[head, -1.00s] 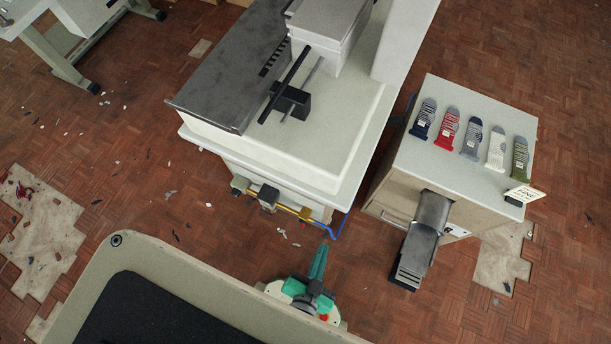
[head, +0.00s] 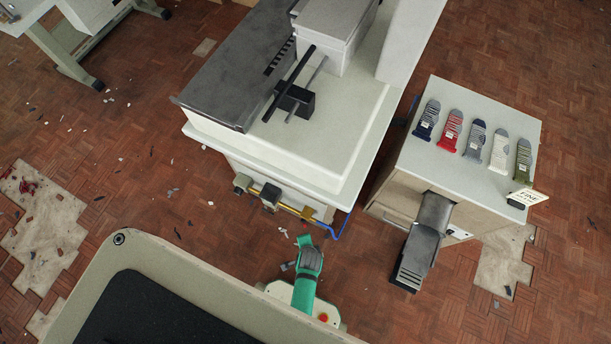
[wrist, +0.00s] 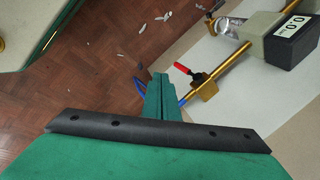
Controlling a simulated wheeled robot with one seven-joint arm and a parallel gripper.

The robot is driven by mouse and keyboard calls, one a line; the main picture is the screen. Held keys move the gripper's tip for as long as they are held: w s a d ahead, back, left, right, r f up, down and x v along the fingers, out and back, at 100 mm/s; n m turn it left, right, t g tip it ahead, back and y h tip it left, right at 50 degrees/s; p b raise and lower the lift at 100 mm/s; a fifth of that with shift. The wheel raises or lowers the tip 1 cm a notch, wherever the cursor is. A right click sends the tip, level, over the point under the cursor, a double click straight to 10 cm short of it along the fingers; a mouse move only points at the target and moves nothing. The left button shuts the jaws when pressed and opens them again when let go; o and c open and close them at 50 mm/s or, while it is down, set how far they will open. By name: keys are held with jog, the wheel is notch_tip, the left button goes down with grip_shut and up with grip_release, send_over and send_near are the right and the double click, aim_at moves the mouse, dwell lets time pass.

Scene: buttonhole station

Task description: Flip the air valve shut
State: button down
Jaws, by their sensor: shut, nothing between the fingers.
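The air valve shows in the wrist view as a brass body (wrist: 204,87) with a dark lever and a red handle (wrist: 182,68). It sits on a brass pipe (wrist: 233,60) along the machine's side; the red handle sticks out away from the pipe. In the head view the brass pipe (head: 289,209) runs below the white machine table, and the handle is too small to make out. My green gripper (wrist: 160,80) is shut and empty. Its tips are just left of the valve in the wrist view, with a small gap to the red handle. The gripper (head: 304,238) is below the pipe's right end in the head view.
A gauge box (wrist: 291,38) reading 0.0 sits farther along the pipe. A blue hose (head: 341,228) hangs at the pipe's right end. A cabinet (head: 468,150) with several socks and a pedal (head: 417,258) stand right. Floor between is open, with scraps.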

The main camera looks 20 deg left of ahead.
jog(key=w+a+f, duration=0.3)
jog(key=w+f, duration=0.3)
jog(key=f, duration=0.2)
jog(key=shift+a+f, duration=0.15)
jog(key=shift+a, duration=0.1)
jog(key=shift+w, duration=0.1)
jog(key=shift+w+a+f, duration=0.1)
jog(key=shift+w+a, duration=0.35)
dwell(0.4)
